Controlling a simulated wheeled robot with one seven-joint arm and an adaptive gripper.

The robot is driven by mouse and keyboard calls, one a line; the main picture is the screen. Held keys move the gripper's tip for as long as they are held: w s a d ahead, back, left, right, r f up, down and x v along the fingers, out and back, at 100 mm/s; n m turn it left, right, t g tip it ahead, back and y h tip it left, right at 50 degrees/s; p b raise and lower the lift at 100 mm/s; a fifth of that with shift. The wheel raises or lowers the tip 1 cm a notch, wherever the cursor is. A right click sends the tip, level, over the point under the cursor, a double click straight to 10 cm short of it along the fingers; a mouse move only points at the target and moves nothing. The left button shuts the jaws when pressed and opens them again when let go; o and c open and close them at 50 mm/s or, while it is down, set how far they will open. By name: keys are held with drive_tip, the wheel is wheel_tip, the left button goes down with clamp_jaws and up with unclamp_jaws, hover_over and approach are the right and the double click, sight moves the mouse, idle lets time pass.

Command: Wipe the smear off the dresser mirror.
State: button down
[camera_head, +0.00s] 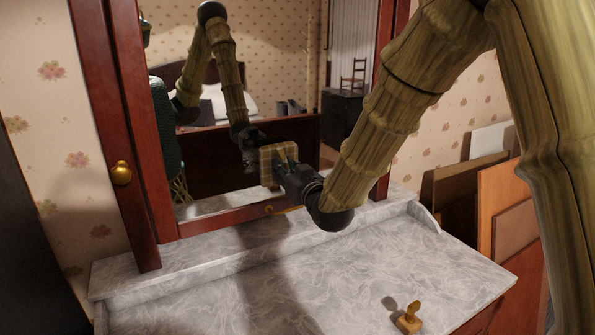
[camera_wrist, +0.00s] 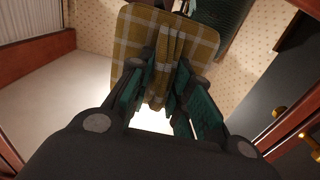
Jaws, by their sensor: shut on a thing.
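The dresser mirror (camera_head: 228,150) stands in a dark red wood frame above a grey marbled top (camera_head: 235,285). My gripper (camera_head: 285,170) is at the lower right part of the glass, shut on a yellow-brown plaid cloth pad (camera_head: 268,165). The pad is at or very near the glass; I cannot tell if it touches. In the wrist view the plaid pad (camera_wrist: 206,42) is pinched in a fold between the dark green-padded fingers (camera_wrist: 163,85). My arm and gripper are reflected in the mirror. I cannot make out the smear; the pad and gripper cover part of the glass.
A small wooden object (camera_head: 408,320) stands on the dresser top at the front right. A brass knob (camera_head: 121,172) sits on the left frame. Flat boards (camera_head: 500,205) lean against the wall at right. The middle of the marbled top is clear.

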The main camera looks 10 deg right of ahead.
drive_tip(key=s+a+b, duration=0.1)
drive_tip(key=s+a, duration=0.2)
drive_tip(key=a, duration=0.6)
drive_tip(key=shift+s+a, duration=0.25)
drive_tip(key=shift+a, duration=0.15)
drive_tip(key=c, duration=1.8)
unclamp_jaws()
clamp_jaws()
drive_tip(key=shift+w, duration=0.2)
